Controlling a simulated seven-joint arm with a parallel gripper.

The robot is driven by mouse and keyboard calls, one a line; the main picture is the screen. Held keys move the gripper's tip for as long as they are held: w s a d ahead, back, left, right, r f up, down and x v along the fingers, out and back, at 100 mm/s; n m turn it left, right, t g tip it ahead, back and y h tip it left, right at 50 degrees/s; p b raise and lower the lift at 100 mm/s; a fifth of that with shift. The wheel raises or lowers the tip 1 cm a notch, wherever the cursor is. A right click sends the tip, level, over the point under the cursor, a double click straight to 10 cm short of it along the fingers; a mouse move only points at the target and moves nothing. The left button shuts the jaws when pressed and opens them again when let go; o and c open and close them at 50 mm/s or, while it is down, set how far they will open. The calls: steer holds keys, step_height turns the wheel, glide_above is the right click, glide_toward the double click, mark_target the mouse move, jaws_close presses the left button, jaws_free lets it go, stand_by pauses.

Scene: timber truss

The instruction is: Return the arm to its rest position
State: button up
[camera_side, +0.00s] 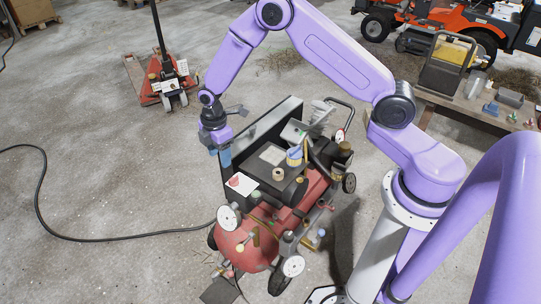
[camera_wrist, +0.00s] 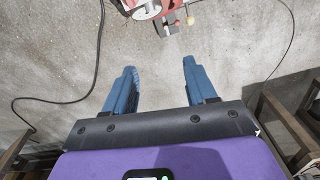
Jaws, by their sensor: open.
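My arm reaches up and over to the left in the side view, with its wrist bent downward. My gripper (camera_side: 222,157) hangs in the air beside the red and black machine, to the left of its upright black panel. In the wrist view my gripper (camera_wrist: 158,78) has its two blue fingers spread wide apart. Nothing is between them, only concrete floor beyond.
The red and black wheeled machine (camera_side: 262,222) carries several loose items on top. A red pallet jack (camera_side: 165,85) stands behind left, a workbench (camera_side: 465,112) and an orange tractor (camera_side: 450,22) behind right. A black cable (camera_side: 42,190) crosses the floor. Floor at left is mostly clear.

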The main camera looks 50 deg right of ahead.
steer(key=s+a+r+m, duration=0.2)
steer(key=s+a+r, duration=0.2)
steer(key=s+r, duration=1.2)
steer(key=s+d+r, duration=0.2)
steer(key=s+d, duration=0.1)
steer(key=s, duration=0.6)
steer(key=s+d+r+m, duration=0.1)
steer(key=s+d, duration=0.3)
steer(key=s, duration=0.6)
steer(key=shift+d+r+m, duration=0.2)
steer(key=shift+r+m, duration=0.1)
steer(key=shift+r, duration=0.45)
